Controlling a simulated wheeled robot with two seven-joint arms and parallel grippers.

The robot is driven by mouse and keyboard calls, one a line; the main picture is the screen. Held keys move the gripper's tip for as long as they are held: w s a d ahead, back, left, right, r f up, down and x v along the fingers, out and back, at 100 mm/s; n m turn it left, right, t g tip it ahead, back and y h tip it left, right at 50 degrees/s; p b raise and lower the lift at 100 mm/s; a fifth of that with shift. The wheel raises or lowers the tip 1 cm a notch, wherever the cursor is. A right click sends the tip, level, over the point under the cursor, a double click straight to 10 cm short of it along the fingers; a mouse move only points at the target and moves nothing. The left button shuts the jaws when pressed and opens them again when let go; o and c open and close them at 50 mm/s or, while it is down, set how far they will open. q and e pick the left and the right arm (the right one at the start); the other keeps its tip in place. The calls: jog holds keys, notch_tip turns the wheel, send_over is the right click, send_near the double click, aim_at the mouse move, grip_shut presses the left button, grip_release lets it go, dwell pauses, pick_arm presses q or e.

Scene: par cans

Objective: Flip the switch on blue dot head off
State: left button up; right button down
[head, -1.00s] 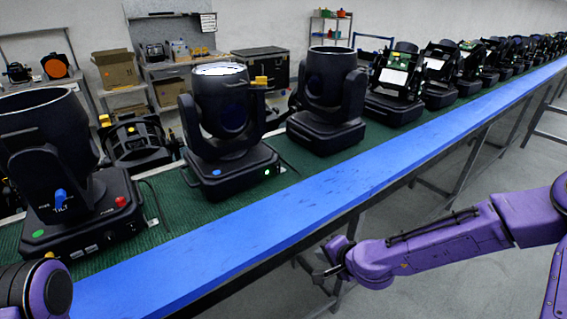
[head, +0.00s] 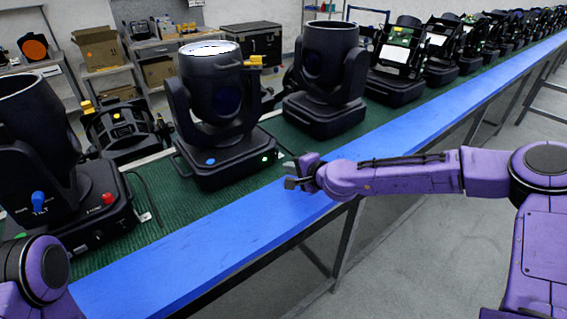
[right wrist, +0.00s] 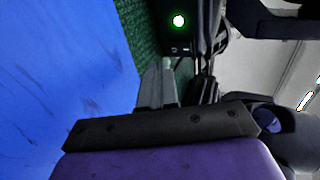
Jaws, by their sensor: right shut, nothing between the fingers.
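The blue dot head (head: 222,150) is a black moving-head lamp on the green mat, with a round blue dot on the front of its base. A lit green light (head: 264,158) glows at the right end of that face, and also in the right wrist view (right wrist: 179,20). Small dark fittings (right wrist: 180,49) show beside it there; the switch's position is too small to tell. My right gripper (head: 289,176) is shut and empty, above the blue bench edge, right of the base and apart from it. Its fingers (right wrist: 158,84) show in the right wrist view. My left gripper is out of view.
A lamp with red and blue knobs (head: 45,170) stands to the left. Another black head (head: 325,85) stands behind to the right, with more along the bench. The blue bench edge (head: 190,255) is bare in front.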

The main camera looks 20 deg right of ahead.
aim_at(283, 174)
jog(key=x, duration=0.1)
jog(key=p+x, duration=0.1)
jog(key=x, duration=0.1)
jog(key=shift+w+r, duration=0.2)
jog(key=shift+w, duration=0.25)
jog(key=shift+w+a+r, duration=0.1)
jog(key=shift+w, duration=0.05)
jog(key=shift+a+r, duration=0.1)
jog(key=shift+r, duration=0.05)
jog(key=shift+w, duration=0.1)
jog(key=shift+f, duration=0.25)
jog(key=f+t+b, duration=0.1)
jog(key=b, duration=0.5)
jog(key=shift+w+b, duration=0.15)
jog(key=shift+b, duration=0.15)
jog(key=shift+a+r+y+b, duration=0.15)
jog(key=shift+y+b, duration=0.15)
jog(key=shift+b, duration=0.2)
jog(key=shift+r, duration=0.1)
